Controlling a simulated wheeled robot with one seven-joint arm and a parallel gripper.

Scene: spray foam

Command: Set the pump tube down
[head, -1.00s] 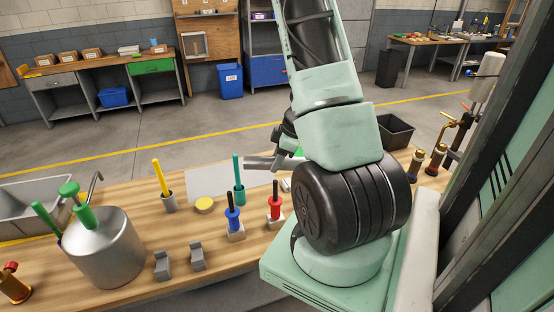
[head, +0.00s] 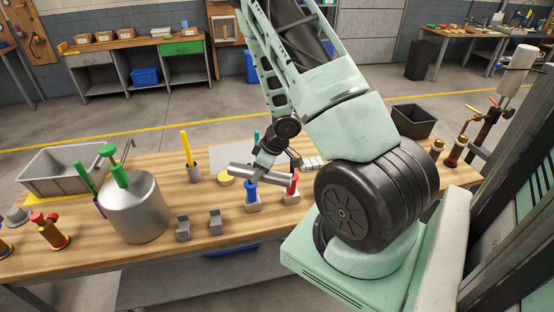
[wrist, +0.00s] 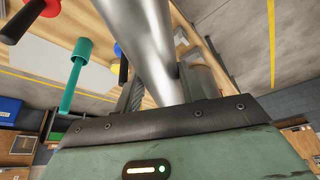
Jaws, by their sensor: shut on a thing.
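In the wrist view the tube (wrist: 148,35) runs up out of my gripper (wrist: 165,88), between the dark fingers. Two small grey notched blocks (head: 183,228) (head: 216,221) stand side by side near the bench's front edge, left of and below the tube in the picture, with nothing lying on them.
A metal canister (head: 137,208) with green fittings stands left of the blocks. The blue-handled tool (head: 251,192) and red-handled tool (head: 293,184) stand close to the tube. A yellow disc (head: 225,182) lies behind. A grey tray (head: 62,172) is at far left.

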